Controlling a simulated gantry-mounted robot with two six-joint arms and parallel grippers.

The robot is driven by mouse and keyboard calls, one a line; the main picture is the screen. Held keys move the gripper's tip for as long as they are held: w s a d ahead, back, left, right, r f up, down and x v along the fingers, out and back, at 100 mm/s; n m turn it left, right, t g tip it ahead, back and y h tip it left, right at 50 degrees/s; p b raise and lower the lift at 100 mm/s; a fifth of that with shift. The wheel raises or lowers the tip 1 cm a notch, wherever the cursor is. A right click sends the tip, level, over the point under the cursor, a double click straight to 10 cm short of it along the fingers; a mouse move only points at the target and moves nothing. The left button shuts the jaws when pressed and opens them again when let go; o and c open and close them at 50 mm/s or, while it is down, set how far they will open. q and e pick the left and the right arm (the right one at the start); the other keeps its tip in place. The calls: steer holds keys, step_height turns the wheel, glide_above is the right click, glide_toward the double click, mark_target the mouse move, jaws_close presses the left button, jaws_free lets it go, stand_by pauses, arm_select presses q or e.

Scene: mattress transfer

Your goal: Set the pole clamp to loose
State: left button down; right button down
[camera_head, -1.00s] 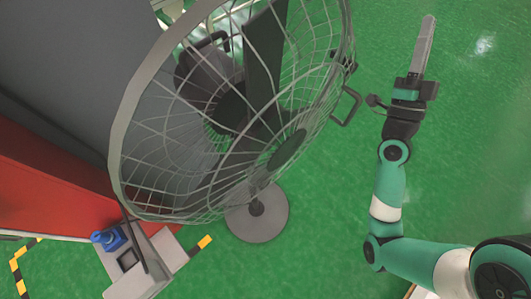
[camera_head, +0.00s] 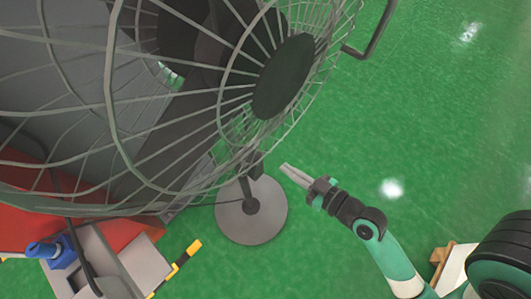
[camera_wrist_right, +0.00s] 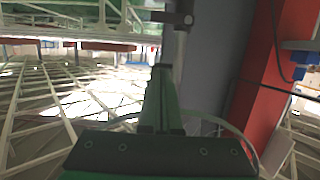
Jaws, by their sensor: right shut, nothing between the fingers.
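A large fan with a wire cage (camera_head: 282,75) fills the upper left of the head view. Its pole (camera_head: 250,186) rises from a round grey base (camera_head: 238,226) on the floor. A dark fitting on the pole (camera_head: 256,167), which looks like the pole clamp, shows just below the cage; whether it is loose or tight cannot be told. My right gripper (camera_head: 285,169) is shut and empty, its tips a little right of that fitting and apart from it in the picture. In the right wrist view, the fingers (camera_wrist_right: 163,75) point toward a grey pole with a dark fitting (camera_wrist_right: 172,18).
The wire cage hangs over the area left of my gripper. A red structure (camera_head: 25,222), a blue object (camera_head: 45,252) and grey boxes stand at the lower left. A wooden item (camera_head: 440,262) lies at lower right.

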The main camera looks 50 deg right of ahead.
steer(key=shift+w, duration=0.15)
steer(key=w+f+b, duration=0.4)
steer(key=w+f, duration=0.2)
steer(key=w, duration=0.3)
steer(key=shift+w+d+f, duration=0.15)
steer(key=shift+w+d, duration=0.1)
steer(key=shift+d, duration=0.2)
